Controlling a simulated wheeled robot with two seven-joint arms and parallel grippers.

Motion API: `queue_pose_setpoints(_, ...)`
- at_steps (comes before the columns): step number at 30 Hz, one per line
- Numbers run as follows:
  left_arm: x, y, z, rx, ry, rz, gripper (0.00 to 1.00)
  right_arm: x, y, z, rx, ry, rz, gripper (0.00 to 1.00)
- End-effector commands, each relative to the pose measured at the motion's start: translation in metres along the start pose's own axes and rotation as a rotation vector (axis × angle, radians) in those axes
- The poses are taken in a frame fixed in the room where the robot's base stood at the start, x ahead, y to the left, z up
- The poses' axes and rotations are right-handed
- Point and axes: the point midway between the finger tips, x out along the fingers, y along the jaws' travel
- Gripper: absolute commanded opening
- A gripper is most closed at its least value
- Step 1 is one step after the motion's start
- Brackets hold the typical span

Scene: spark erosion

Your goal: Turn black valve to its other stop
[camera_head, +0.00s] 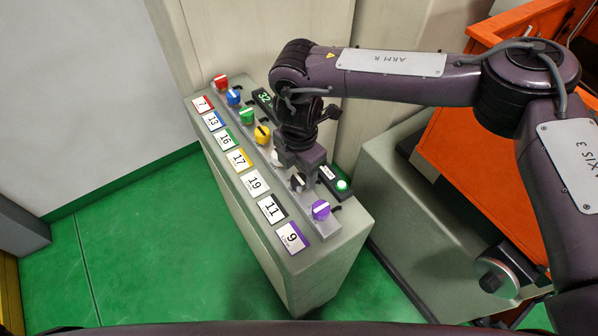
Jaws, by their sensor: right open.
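The black valve (298,182) is a small dark knob with a pale mark on the sloped top of a grey console (337,248). It sits between a white knob (277,158) and a purple knob (320,210). The label in front of it reads 11 (271,209). My right gripper (290,164) points down over the console, just behind the black valve and close to the white knob, partly covering the white one. Its jaws are open, and I see nothing between them. Whether a finger touches either knob cannot be told. My left gripper is not in view.
Red (221,82), blue (233,97), green (247,116) and yellow (262,134) knobs continue the row. A green-lit button (342,185) sits behind the purple knob. An orange cabinet (460,150) stands at the right. Green floor (150,240) is clear at the left.

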Motion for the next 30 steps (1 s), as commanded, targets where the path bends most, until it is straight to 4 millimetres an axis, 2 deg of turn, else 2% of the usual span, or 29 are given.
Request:
queue_pose_setpoints(1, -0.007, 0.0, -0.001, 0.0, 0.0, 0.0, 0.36, 0.005, -0.001, 0.0, 0.0, 0.0, -0.002, 0.58)
queue_pose_setpoints(7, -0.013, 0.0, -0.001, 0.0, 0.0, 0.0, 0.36, 0.027, 0.0, -0.001, 0.0, 0.0, 0.0, 0.58)
queue_pose_setpoints(17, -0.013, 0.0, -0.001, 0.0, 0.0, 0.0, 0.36, 0.032, 0.0, -0.001, -0.001, 0.0, 0.002, 0.56)
queue_pose_setpoints(27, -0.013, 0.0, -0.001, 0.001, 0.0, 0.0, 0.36, 0.032, 0.0, 0.0, -0.001, 0.0, 0.002, 0.13)
queue_pose_setpoints(30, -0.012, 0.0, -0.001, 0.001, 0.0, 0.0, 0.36, 0.032, 0.0, 0.0, -0.003, 0.0, 0.002, 0.13)
